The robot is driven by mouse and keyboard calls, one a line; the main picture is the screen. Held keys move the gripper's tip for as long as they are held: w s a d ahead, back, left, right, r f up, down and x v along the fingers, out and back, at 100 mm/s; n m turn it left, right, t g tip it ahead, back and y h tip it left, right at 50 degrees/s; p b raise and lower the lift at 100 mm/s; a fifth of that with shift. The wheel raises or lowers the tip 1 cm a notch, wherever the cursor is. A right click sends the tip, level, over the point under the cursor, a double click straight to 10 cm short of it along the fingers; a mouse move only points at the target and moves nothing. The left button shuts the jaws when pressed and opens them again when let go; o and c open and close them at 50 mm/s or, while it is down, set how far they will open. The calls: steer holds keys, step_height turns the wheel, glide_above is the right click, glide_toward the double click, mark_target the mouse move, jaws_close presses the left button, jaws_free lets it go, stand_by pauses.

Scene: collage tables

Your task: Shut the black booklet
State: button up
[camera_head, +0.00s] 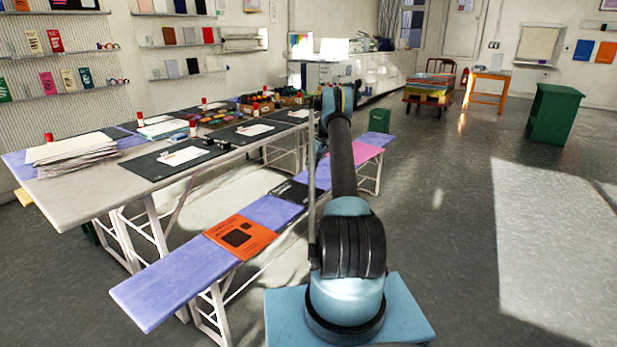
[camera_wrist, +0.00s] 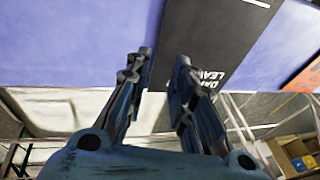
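The black booklet (camera_head: 290,192) lies on the blue-violet bench top, left of my arm in the head view. In the wrist view the black booklet (camera_wrist: 215,35) fills the upper middle, with pale lettering near its lower edge and a white patch at the top. I cannot tell how far its cover stands open. My gripper (camera_wrist: 164,57) is open, its two fingers apart with nothing between them. The fingertips show over the booklet's left edge; I cannot tell whether they touch it. In the head view my arm hides the gripper.
An orange booklet (camera_head: 240,237) lies on the bench nearer the camera; its edge also shows in the wrist view (camera_wrist: 308,76). A pink sheet (camera_head: 367,154) lies farther along. The long table (camera_head: 80,196) with papers and mats stands behind the bench.

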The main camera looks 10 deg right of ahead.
steer(key=shift+v, duration=2.45)
